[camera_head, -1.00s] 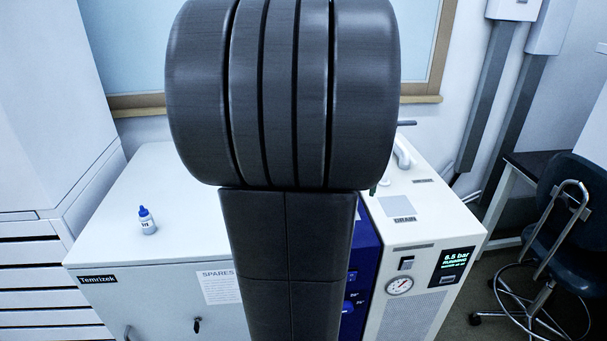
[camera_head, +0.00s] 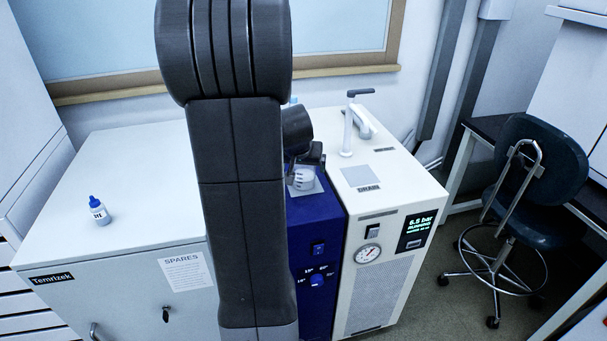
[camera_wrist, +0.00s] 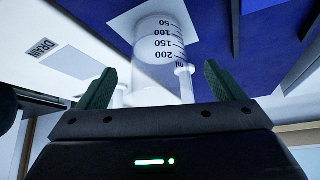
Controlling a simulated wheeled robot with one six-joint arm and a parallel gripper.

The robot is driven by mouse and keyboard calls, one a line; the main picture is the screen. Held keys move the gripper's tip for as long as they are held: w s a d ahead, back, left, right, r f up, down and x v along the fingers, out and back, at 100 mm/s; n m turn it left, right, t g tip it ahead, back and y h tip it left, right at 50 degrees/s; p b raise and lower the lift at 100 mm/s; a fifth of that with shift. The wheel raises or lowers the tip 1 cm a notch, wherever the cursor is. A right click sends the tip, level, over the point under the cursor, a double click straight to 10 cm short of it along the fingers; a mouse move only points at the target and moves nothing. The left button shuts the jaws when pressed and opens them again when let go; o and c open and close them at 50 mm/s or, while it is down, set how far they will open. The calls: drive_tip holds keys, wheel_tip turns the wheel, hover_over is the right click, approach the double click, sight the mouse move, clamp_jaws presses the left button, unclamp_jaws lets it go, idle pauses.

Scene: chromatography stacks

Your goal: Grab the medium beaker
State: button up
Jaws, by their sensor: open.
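A clear beaker (camera_wrist: 160,42) with black marks from 50 to 200 ml shows upside down in the wrist view, beyond my fingertips. Its base is on a pale square on a blue surface. In the head view a small pale vessel (camera_head: 302,181), seemingly the same beaker, is on the blue unit, partly covered by my arm. My gripper (camera_wrist: 159,78) is open, its two green fingers apart with the beaker ahead of the gap, not clasped. In the head view my dark wrist is just above and behind the vessel. A pale rod-like shape (camera_wrist: 185,82) shows by the right finger.
A white unit marked DRAIN (camera_head: 400,193) with a tap (camera_head: 349,128) stands right of the blue unit (camera_head: 313,234). A white cabinet (camera_head: 130,160) on the left carries a blue-capped bottle (camera_head: 99,212). A chair (camera_head: 533,180) stands on the right. My arm hides part of the middle.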

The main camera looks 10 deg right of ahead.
drive_tip(key=shift+x, duration=2.25)
drive_tip(key=shift+s, duration=0.15)
drive_tip(key=c, duration=1.3)
drive_tip(key=shift+r, duration=0.2)
